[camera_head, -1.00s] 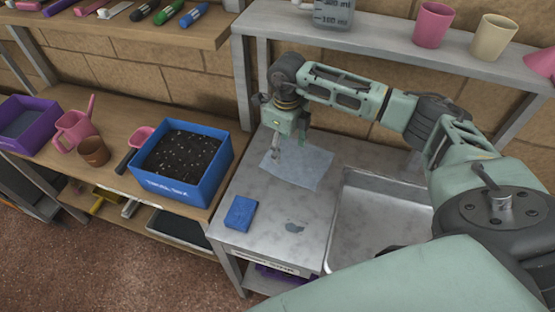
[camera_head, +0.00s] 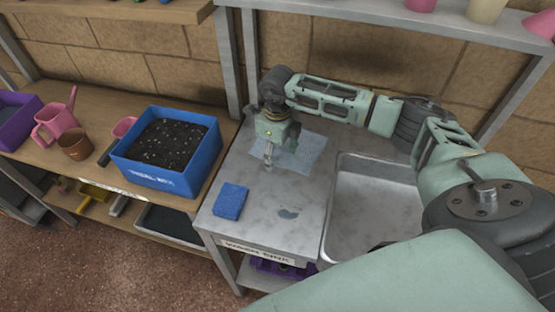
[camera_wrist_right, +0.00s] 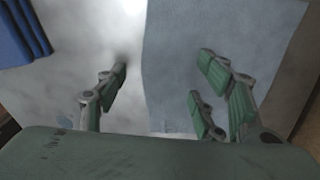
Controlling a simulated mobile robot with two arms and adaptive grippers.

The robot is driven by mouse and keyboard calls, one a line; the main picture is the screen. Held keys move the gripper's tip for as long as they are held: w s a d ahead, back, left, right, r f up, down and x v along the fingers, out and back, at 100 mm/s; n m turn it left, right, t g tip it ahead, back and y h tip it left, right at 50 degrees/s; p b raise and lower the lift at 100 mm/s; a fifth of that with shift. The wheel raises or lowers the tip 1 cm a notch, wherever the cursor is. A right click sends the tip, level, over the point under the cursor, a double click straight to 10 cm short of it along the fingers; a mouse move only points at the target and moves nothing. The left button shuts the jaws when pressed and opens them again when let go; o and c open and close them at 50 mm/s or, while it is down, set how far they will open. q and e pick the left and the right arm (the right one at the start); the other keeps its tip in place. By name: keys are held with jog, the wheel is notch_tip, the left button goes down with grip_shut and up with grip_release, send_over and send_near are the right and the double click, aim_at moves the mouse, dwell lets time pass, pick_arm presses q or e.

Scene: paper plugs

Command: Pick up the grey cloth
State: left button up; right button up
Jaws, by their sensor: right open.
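The grey cloth (camera_head: 310,152) is a thin pale blue-grey sheet lying flat on the metal bench top. My right gripper (camera_head: 270,163) is just above the bench at the cloth's left front side and hides part of it. In the right wrist view the cloth (camera_wrist_right: 210,30) fills the middle and right, with its left edge running between the fingers. The right gripper (camera_wrist_right: 160,85) is open and empty, one finger over bare metal and the others over the cloth. I cannot tell whether the fingertips touch the bench. My left gripper is not in view.
A blue sponge (camera_head: 230,201) lies on the bench in front of the gripper. A metal sink (camera_head: 345,235) is to the right. A blue box of soil (camera_head: 160,178) stands on the wooden table to the left. A shelf (camera_head: 400,16) hangs above the bench.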

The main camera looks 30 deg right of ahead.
jog(key=shift+f, duration=0.2)
jog(key=shift+s, duration=0.1)
jog(key=c, duration=0.3)
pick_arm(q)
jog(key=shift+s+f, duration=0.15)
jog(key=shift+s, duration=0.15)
pick_arm(e)
jog(key=shift+c, duration=0.6)
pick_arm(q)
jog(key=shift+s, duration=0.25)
pick_arm(e)
jog(key=shift+s+a+f, duration=0.1)
jog(key=shift+s, duration=0.1)
jog(key=c, duration=0.8)
grip_shut()
jog(key=shift+w, duration=0.15)
